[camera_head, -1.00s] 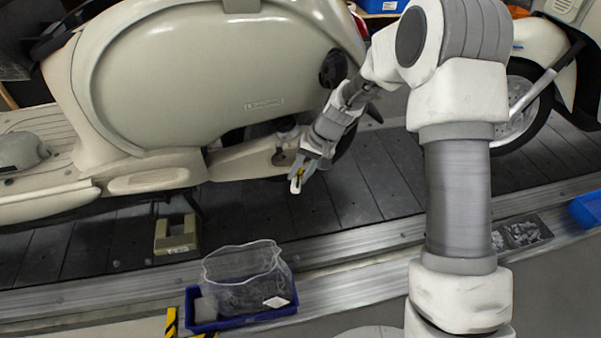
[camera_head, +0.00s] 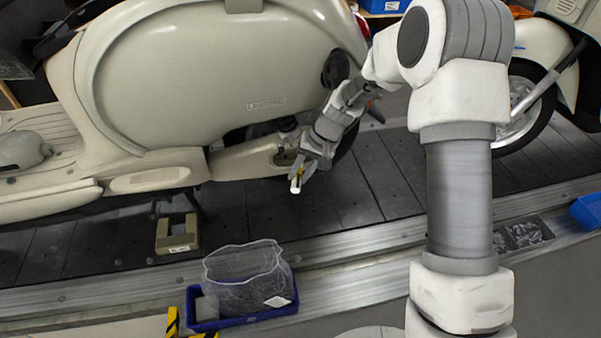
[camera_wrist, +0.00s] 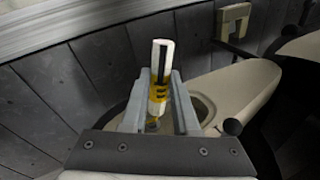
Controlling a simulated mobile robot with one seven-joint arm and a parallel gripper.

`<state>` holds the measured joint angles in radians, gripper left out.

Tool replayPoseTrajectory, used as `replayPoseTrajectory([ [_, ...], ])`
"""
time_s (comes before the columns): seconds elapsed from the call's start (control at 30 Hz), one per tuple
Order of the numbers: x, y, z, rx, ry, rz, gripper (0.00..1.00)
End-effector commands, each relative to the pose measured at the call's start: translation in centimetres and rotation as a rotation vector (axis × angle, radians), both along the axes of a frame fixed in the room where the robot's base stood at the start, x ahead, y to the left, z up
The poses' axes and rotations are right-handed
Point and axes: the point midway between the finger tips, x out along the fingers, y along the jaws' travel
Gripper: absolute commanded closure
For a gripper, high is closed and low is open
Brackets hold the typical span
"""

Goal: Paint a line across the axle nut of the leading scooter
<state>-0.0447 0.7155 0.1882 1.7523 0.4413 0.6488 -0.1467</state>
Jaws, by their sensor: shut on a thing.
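The leading scooter (camera_head: 190,75) is cream and stands on the dark slats, filling the left and middle of the head view. My gripper (camera_head: 301,172) is beside the swingarm cover (camera_head: 240,162) near the rear wheel. It is shut on a white paint marker (camera_head: 295,184) with a yellow band. In the wrist view the marker (camera_wrist: 160,75) stands between the two fingers, its white and black end pointing away from the palm. Behind the gripper the cover (camera_wrist: 235,88) shows a round recess (camera_wrist: 204,108), partly hidden by a finger. I cannot make out the axle nut clearly.
A blue tray (camera_head: 240,319) with a clear plastic bag stands on the metal rail in front. A beige block (camera_head: 177,235) sits on the slats (camera_head: 100,240) under the scooter. Another scooter (camera_head: 545,75) is at the right, with a parts bin (camera_head: 525,235) below.

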Motion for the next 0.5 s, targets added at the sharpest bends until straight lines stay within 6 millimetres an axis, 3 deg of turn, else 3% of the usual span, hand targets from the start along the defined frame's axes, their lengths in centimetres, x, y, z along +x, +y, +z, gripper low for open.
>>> replayPoseTrajectory([
  [0.5,-0.88,-0.19,-0.01,0.000,0.000,-0.001,1.00],
])
